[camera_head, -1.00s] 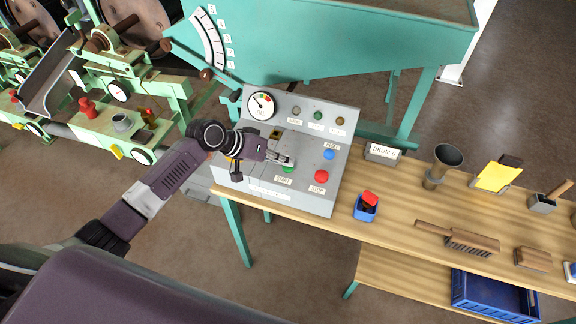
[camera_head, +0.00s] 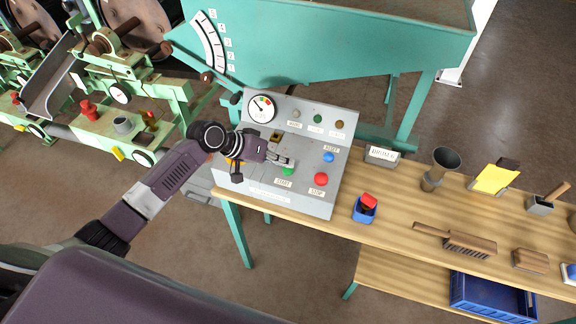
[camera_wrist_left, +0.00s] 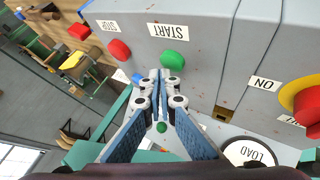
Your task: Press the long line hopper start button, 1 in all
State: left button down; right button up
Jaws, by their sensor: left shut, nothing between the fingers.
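The grey control panel (camera_head: 318,208) stands at the left end of the wooden bench, below the teal hopper (camera_head: 330,45). Its green START button (camera_head: 288,171) sits on the sloped face and is partly covered by my fingers in the head view. In the left wrist view the green START button (camera_wrist_left: 174,60) shows beside its START label, just beyond my fingertips. My left gripper (camera_head: 291,162) is shut and empty over the panel. Its fingertips (camera_wrist_left: 160,72) meet close to the button; I cannot tell whether they touch it. My right gripper is not in view.
A red STOP button (camera_head: 320,179) is right of START, and a blue RESET button (camera_head: 328,157) is above it. A yellow-and-red switch (camera_wrist_left: 308,100) is near the ON label. The bench holds a blue box (camera_head: 364,212), a cup (camera_head: 440,165) and a brush (camera_head: 468,243).

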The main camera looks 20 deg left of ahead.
aim_at(286, 170)
pick_arm(q)
jog(key=shift+r, duration=0.3)
notch_tip(286, 170, up, 5)
jog(key=p, duration=0.5)
jog(key=shift+f, duration=0.1)
dwell(0.7)
